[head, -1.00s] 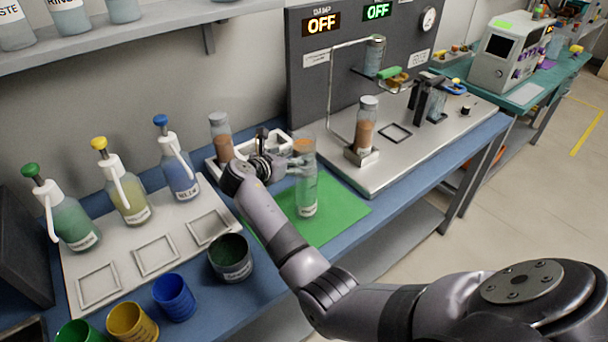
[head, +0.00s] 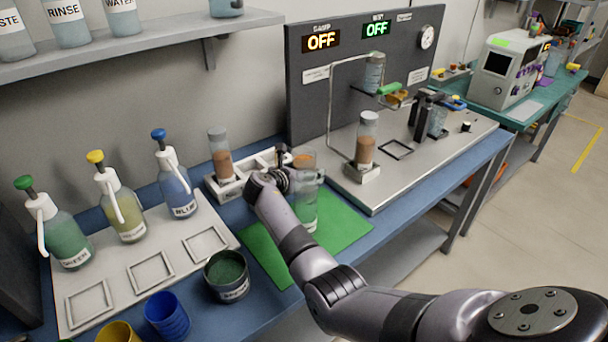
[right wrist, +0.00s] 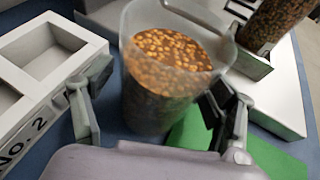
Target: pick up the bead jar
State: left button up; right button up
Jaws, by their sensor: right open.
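The bead jar (head: 306,206) is a clear upright cylinder on the green mat, orange-brown near its top and see-through greenish below. In the right wrist view the jar (right wrist: 165,95) is seen from above, with orange-brown beads inside, between my fingers. My right gripper (right wrist: 155,115) is open, one finger on each side of the jar. A gap shows at the left finger; contact at the right finger cannot be told. In the head view my right gripper (head: 293,180) is at the jar's upper part and partly covers it. My left gripper is not in view.
A white rack (head: 228,188) holding another bead jar (head: 220,158) stands close behind left. A steel platform (head: 410,165) with a bead-filled cylinder (head: 366,138) lies to the right. A dark green cup (head: 227,276) stands front left. The green mat (head: 345,228) is bare right of the jar.

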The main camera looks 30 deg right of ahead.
jog(key=shift+c, duration=0.5)
jog(key=c, duration=1.3)
jog(key=shift+r, duration=0.1)
jog(key=shift+c, duration=0.7)
jog(key=shift+r, duration=0.15)
